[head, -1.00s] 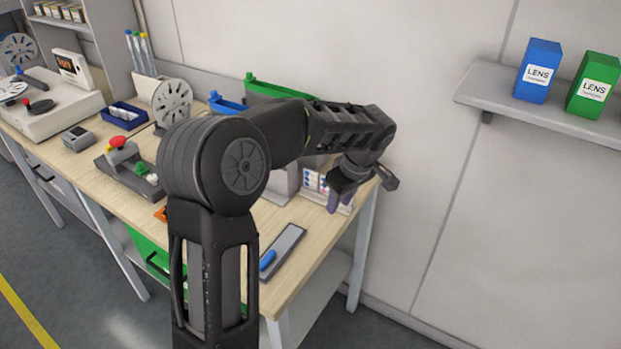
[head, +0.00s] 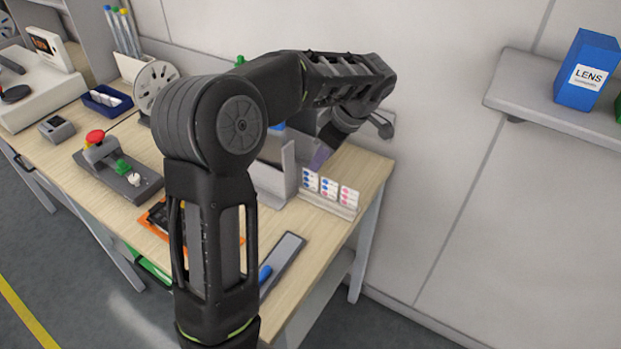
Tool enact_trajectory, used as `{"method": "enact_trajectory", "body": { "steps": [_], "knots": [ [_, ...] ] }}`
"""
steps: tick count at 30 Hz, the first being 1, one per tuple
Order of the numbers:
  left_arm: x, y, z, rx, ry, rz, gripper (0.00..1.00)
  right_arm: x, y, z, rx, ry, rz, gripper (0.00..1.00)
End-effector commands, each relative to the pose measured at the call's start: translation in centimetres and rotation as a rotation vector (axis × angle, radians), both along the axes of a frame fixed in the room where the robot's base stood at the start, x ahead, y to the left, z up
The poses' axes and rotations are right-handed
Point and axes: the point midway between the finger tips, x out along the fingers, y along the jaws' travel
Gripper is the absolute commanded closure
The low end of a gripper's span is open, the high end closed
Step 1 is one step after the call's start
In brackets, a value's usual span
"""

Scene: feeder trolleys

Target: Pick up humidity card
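Three white humidity cards with coloured dots stand upright side by side in a pale holder (head: 328,207) on the right end of the bench. The left card (head: 310,181) has blue dots, the middle card (head: 328,188) has mixed red and blue dots, and the right card (head: 348,196) has pink dots. My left gripper (head: 319,158) points down just above and behind the left card, mostly hidden by its own wrist. I cannot tell whether its fingers are apart or whether it touches a card. My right gripper is not in view.
A grey metal box (head: 272,180) stands left of the cards. A grey tray with a blue-handled tool (head: 266,272) lies at the front edge. A control box with a red button (head: 95,137) is further left. A wall shelf (head: 545,105) holds a blue lens box (head: 588,72).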

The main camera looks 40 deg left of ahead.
Motion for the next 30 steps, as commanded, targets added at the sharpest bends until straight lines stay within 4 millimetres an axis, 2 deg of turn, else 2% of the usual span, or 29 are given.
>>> {"method": "enact_trajectory", "body": {
  "steps": [4, 11, 22, 30],
  "knots": [
    [0.0, 0.2, -0.4, 0.0, 0.002, 0.001, 0.7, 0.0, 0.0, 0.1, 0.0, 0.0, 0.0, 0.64],
    [-0.1, 1.0, -2.3, 0.0, 0.001, -0.001, 0.7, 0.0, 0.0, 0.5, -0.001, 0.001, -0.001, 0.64],
    [-0.2, 1.3, -2.8, 0.0, 0.002, 0.0, 0.7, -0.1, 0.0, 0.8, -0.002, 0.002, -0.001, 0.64],
    [-0.4, 2.8, -6.1, 0.0, 0.004, 0.001, 0.7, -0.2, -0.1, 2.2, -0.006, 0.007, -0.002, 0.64]
  ]
}}
